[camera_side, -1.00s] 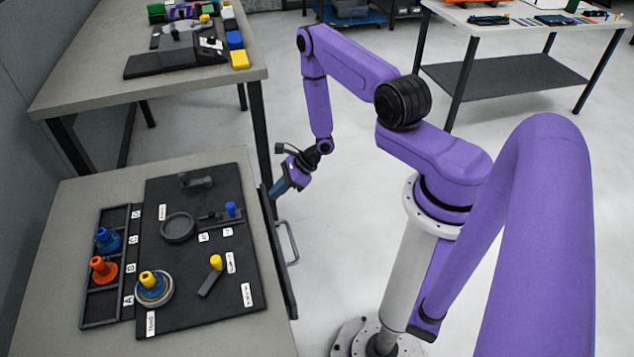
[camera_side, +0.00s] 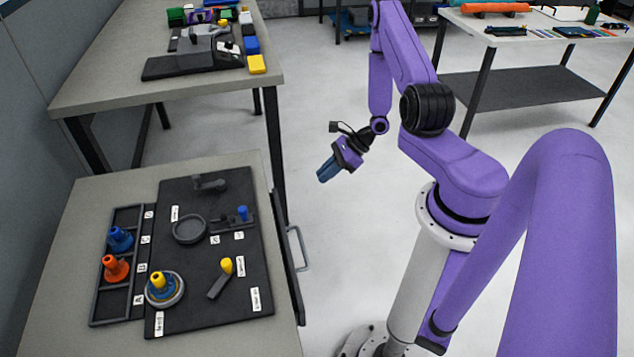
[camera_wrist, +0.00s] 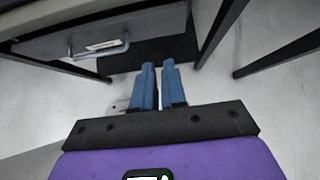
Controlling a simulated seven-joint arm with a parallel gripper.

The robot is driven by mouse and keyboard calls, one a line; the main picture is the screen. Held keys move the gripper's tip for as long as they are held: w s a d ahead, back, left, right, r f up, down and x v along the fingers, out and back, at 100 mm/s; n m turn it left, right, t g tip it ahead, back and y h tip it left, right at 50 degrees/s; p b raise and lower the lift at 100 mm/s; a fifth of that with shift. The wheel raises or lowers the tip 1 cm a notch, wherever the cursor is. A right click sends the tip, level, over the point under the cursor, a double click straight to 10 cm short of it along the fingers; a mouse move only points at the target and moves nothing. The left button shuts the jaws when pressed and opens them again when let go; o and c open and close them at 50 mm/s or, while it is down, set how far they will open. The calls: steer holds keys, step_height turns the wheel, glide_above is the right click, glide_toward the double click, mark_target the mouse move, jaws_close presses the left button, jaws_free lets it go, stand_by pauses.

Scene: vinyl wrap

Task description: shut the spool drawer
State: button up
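The spool drawer's dark front (camera_side: 288,258) runs along the right side of the near table, with a grey bar handle (camera_side: 300,248). It sits close along the table edge; I cannot tell whether a slight gap is left. The wrist view shows a grey front panel (camera_wrist: 150,27) with a handle (camera_wrist: 98,50) and a pale label, at the upper left. My gripper (camera_side: 324,174) is in free air to the right of and beyond the drawer, apart from it. Its blue fingers (camera_wrist: 158,66) are nearly together with nothing between them.
The near table (camera_side: 90,210) holds a black board (camera_side: 200,265) with a round dish, pegs and labels, plus a tray (camera_side: 104,290) with blue and orange spools. Another table (camera_side: 120,60) stands behind. The floor (camera_side: 340,240) around my gripper is clear.

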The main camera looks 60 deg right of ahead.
steer(key=o, duration=0.3)
steer(key=shift+d, duration=0.15)
steer(key=shift+o, duration=0.2)
steer(key=w+d+f+n+t+y, duration=0.1)
steer(key=w+f+n+y, duration=0.35)
steer(key=n, duration=0.45)
steer(key=s+f+n+g+y, duration=0.55)
steer(key=s+n+g, duration=0.2)
steer(key=n, duration=0.95)
steer(key=a+f, duration=0.2)
steer(key=a, duration=1.5)
steer(key=shift+w+m, duration=0.15)
steer(key=shift+m, duration=0.15)
jaws_close()
